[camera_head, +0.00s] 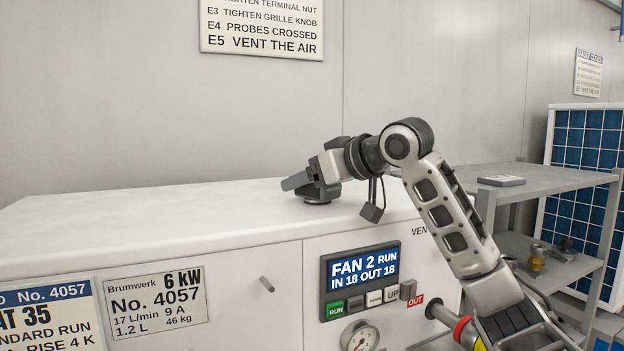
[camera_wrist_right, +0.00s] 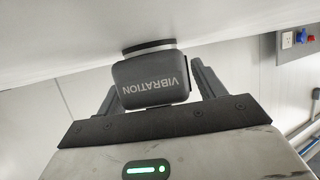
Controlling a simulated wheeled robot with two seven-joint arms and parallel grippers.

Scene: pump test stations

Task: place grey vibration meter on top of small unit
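The grey vibration meter (camera_wrist_right: 150,82) is a dark box marked VIBRATION on a round base. In the right wrist view its base meets a white surface, and it sits between the fingers of my right gripper (camera_wrist_right: 155,85), which look closed on its sides. In the head view my right gripper (camera_head: 308,182) is low over the white top of the unit (camera_head: 150,215), above its display. The meter's round base (camera_head: 322,194) shows under it, at or very near the top; the gripper hides most of the body. My left gripper is out of view.
The unit's front carries a FAN 2 display (camera_head: 362,268), a gauge (camera_head: 360,338), a peg (camera_head: 267,284) and plates. Right of it stands a grey shelf (camera_head: 545,182) with a flat grey item (camera_head: 501,180) on top. The unit's top is clear to the left.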

